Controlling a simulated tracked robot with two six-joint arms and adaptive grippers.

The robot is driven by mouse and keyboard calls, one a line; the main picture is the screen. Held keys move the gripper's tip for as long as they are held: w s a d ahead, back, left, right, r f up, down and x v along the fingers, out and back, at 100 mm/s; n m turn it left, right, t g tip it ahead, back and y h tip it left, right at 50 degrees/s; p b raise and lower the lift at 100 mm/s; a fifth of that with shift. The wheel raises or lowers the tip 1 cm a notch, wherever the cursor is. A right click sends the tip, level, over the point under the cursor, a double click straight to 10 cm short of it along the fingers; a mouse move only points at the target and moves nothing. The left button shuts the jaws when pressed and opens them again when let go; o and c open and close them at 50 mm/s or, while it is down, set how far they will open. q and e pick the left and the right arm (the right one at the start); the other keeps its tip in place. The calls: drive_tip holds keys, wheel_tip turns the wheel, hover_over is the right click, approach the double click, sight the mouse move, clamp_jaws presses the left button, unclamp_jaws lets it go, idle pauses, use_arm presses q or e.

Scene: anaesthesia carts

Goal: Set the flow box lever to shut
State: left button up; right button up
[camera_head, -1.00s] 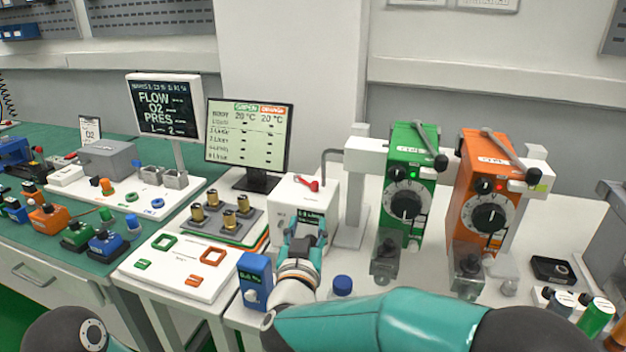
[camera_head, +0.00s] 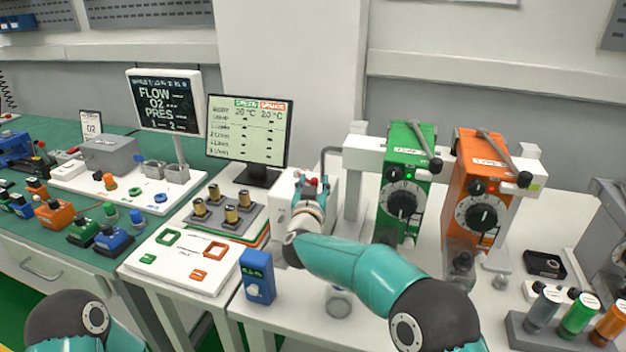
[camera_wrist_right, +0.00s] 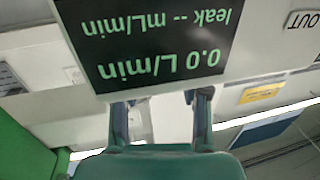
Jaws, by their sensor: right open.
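The flow box (camera_head: 281,205) is a white box behind my right arm in the head view, with a red lever (camera_head: 311,181) near its top. My right gripper (camera_head: 311,190) is open in front of the box, close to the lever and partly hiding it. I cannot tell whether it touches the lever. In the right wrist view, my gripper (camera_wrist_right: 160,105) has its two fingers apart, below a dark display (camera_wrist_right: 150,40) reading 0.0 L/min upside down. No lever can be made out between the fingers there. My left gripper is out of view.
A blue device (camera_head: 258,278) stands left of my right forearm. Brass cylinders on a grey plate (camera_head: 207,224) stand left of the flow box. The green vaporizer (camera_head: 408,170) and orange vaporizer (camera_head: 480,180) stand to its right. A monitor (camera_head: 248,130) is behind.

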drive_tip(key=shift+w, duration=0.3)
drive_tip(key=shift+c, duration=0.3)
clamp_jaws()
